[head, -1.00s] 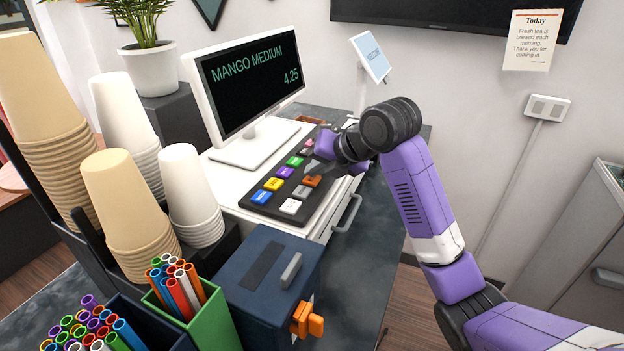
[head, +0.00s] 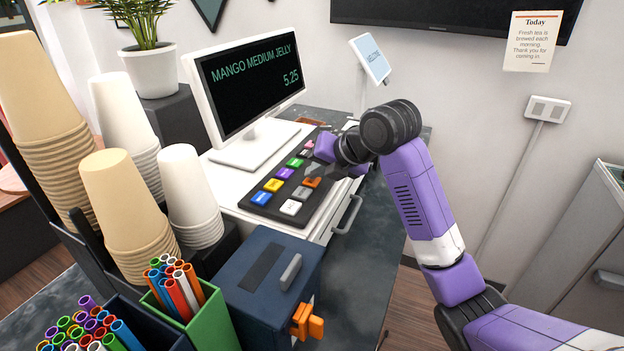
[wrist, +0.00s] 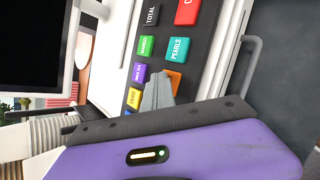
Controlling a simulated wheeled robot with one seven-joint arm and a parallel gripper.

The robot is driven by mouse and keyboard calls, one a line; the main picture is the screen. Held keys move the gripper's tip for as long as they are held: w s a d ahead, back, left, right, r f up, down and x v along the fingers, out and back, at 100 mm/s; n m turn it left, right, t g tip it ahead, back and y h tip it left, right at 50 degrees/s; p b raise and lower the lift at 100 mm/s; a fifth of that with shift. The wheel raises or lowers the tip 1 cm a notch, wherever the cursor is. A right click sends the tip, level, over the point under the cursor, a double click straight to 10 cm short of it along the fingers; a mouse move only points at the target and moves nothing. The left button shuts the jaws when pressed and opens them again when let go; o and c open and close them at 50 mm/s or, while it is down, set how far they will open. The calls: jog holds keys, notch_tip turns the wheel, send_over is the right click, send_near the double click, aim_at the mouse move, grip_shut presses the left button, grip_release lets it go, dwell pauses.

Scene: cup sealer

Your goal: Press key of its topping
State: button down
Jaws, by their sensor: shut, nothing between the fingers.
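The dark keypad (head: 314,207) lies on the white till in the head view, with coloured keys in rows. The screen (head: 252,76) reads MANGO MEDIUM JELLY, 5.25. My gripper (head: 312,168) is shut and empty, its tips low over the keypad's right side. In the wrist view my gripper (wrist: 157,88) is at the orange key (wrist: 174,80) and covers part of it and its label. I cannot tell whether the tips touch it. The teal PEARLS key (wrist: 178,49) is beside it, and a red key (wrist: 187,12) and the black TOTAL key (wrist: 152,13) lie beyond.
Stacked cups (head: 120,200) stand at left. A blue box with a grey handle (head: 291,271) and a green holder of straws (head: 205,318) are in front of the keypad. A small stand sign (head: 371,58) is behind. The dark counter (head: 365,240) is clear at right.

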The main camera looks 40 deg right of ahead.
aim_at(316, 183)
jog(key=shift+r+p, duration=0.3)
jog(key=shift+r, duration=0.4)
jog(key=shift+r, duration=0.1)
jog(key=shift+r+p, duration=1.6)
jog(key=shift+r, duration=0.85)
jog(key=shift+s+f, duration=0.1)
